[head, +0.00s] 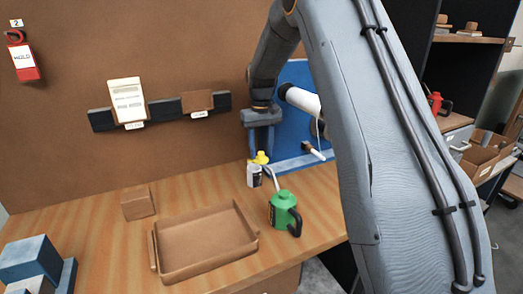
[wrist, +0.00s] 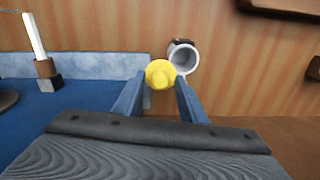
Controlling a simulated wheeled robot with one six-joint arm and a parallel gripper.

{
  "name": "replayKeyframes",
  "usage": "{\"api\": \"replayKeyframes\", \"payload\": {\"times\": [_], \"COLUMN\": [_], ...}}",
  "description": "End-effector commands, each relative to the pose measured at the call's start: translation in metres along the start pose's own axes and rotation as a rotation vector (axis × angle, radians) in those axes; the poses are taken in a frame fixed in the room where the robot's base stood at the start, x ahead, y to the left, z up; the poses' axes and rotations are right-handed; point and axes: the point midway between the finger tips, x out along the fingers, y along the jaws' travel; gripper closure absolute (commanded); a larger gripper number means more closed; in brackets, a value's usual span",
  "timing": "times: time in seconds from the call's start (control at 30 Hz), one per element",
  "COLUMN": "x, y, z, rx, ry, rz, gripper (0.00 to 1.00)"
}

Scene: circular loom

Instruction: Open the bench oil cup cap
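The bench oil cup (head: 254,175) is a small white cup with a dark mark, upright on the wooden bench. Its yellow cap (head: 261,157) is off the mouth, above and slightly right of the cup in the head view. My gripper (head: 262,150) points down with its fingers on either side of the cap. In the wrist view the cap (wrist: 160,73) sits between the two fingertips (wrist: 160,80), which look closed on it. Beside it the cup (wrist: 182,57) shows an open, pale grey mouth. The fingers' exact contact is small and hard to see.
A green oil can (head: 284,213) with a pale spout stands close in front of the cup. An empty brown tray (head: 205,268) and a small brown block (head: 138,203) lie to the left. A blue panel (head: 291,72) with a white roll stands behind.

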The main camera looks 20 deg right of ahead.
Motion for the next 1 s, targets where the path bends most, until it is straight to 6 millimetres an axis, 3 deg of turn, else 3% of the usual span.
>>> {"api": "replayKeyframes", "payload": {"times": [0.37, 0.7, 1.0], "x": [-0.005, -0.057, -0.078], "y": [0.0, 0.0, 0.0], "z": [0.0, -0.001, 0.0], "rx": [0.0, 0.001, 0.001], "ry": [0.001, 0.002, -0.001], "rz": [0.0, 0.0, 0.0], "gripper": [0.62, 0.62, 0.62]}}
